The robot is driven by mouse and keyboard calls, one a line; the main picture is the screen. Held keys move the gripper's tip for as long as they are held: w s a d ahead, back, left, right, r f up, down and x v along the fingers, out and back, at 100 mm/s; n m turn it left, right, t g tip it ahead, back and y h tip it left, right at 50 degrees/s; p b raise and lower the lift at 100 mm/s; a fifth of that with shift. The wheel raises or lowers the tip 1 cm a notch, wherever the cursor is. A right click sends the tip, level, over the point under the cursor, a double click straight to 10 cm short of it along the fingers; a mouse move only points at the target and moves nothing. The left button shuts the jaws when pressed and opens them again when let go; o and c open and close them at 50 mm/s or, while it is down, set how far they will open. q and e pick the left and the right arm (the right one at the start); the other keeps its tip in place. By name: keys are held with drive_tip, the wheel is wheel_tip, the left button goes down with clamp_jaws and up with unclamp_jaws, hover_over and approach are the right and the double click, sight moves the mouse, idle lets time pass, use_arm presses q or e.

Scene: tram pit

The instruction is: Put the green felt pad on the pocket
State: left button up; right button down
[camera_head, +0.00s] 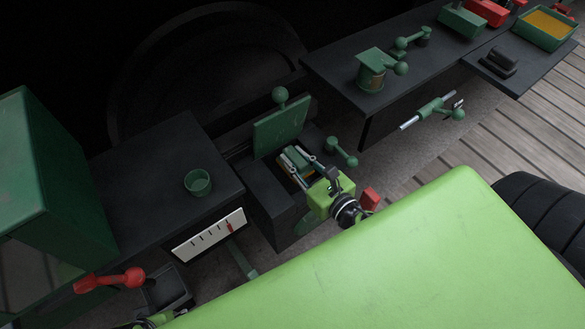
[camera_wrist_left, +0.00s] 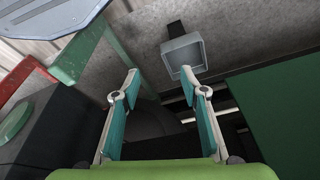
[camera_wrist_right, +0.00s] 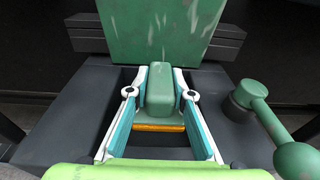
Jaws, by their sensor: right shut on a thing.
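My right gripper (camera_wrist_right: 160,90) is shut on a green block (camera_wrist_right: 160,82), which I take to be the green felt pad; its material cannot be told. It holds the pad at the opening of a dark box, the pocket (camera_wrist_right: 75,105), whose green lid (camera_wrist_right: 160,30) stands open behind. An orange strip shows just below the block in the right wrist view. Whether the pad touches the pocket is hidden. In the head view the right gripper (camera_head: 309,171) is over the pocket (camera_head: 268,195), with the lid (camera_head: 281,127) upright. My left gripper (camera_wrist_left: 159,74) is open and empty.
A green ball-ended lever (camera_wrist_right: 262,110) stands close right of the pocket. A green cup (camera_head: 198,181) sits on the dark bench to the left. A red lever (camera_head: 110,280) and grey square box (camera_wrist_left: 184,55) are near my left gripper. A bench with green fittings (camera_head: 372,72) lies beyond.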

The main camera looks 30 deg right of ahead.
drive_tip(key=shift+w+a+f, duration=0.15)
drive_tip(key=shift+a+f, duration=0.1)
drive_tip(key=shift+f, duration=0.15)
wheel_tip(320, 180, down, 3)
drive_tip(key=b, duration=0.2)
drive_tip(key=shift+a+b, duration=0.1)
drive_tip(key=shift+b, duration=0.2)
use_arm(q)
drive_tip(key=v, duration=0.7)
drive_tip(key=shift+w, duration=0.2)
use_arm(e)
drive_tip(key=shift+w, duration=0.1)
use_arm(q)
drive_tip(key=shift+a+r, duration=0.1)
use_arm(e)
drive_tip(key=shift+f, duration=0.25)
drive_tip(key=c, duration=1.8)
unclamp_jaws()
use_arm(q)
drive_tip(key=shift+f, duration=0.2)
drive_tip(key=shift+r, duration=0.1)
use_arm(e)
drive_tip(key=shift+r, duration=0.15)
